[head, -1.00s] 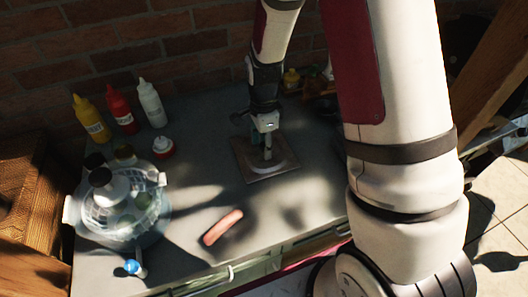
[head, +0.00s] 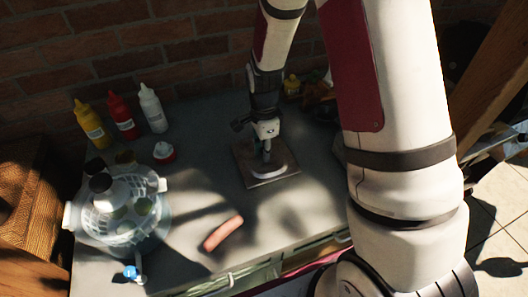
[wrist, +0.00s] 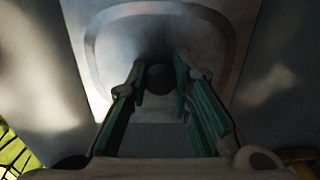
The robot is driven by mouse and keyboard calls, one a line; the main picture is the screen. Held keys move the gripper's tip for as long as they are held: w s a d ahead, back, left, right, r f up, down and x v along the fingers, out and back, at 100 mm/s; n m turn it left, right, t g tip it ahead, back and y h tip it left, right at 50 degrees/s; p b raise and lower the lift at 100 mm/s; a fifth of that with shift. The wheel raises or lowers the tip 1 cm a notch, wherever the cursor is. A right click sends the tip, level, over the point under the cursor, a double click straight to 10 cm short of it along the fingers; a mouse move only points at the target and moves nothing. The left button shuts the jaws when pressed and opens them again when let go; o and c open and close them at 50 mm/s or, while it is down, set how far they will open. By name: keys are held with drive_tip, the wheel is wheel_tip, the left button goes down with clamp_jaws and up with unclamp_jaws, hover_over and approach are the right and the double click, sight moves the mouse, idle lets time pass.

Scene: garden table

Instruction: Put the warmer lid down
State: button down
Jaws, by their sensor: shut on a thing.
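The warmer lid (head: 268,173) is a pale, rounded piece low over a square brownish board (head: 243,168) on the table. Whether it touches the board is hard to tell. In the wrist view the lid (wrist: 105,75) fills the upper middle, with its dark round knob (wrist: 160,78) between the green-padded fingers. My gripper (head: 266,152) points down from above and is shut on the lid's knob. In the wrist view my gripper (wrist: 160,92) partly hides the lid's near side.
A reddish sausage (head: 223,233) lies front-left of the board. A glassy pot with a basket (head: 120,215) stands at the left. Yellow (head: 90,125), red (head: 122,117) and white (head: 153,108) bottles line the back left. A red-and-white small container (head: 164,153) stands nearby.

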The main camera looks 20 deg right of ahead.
drive_tip(key=shift+r, duration=0.8)
drive_tip(key=shift+s+r, duration=0.2)
drive_tip(key=shift+r, duration=0.25)
drive_tip(key=shift+s+r, duration=0.2)
drive_tip(key=shift+r, duration=0.25)
drive_tip(key=s, duration=0.8)
drive_tip(key=s+r, duration=0.1)
drive_tip(key=s, duration=0.4)
drive_tip(key=shift+a+r, duration=0.1)
drive_tip(key=shift+a, duration=0.25)
drive_tip(key=shift+s+r+p, duration=0.1)
drive_tip(key=shift+s+p, duration=0.5)
drive_tip(key=shift+p, duration=0.15)
drive_tip(key=shift+s+p, duration=0.5)
drive_tip(key=shift+p, duration=0.05)
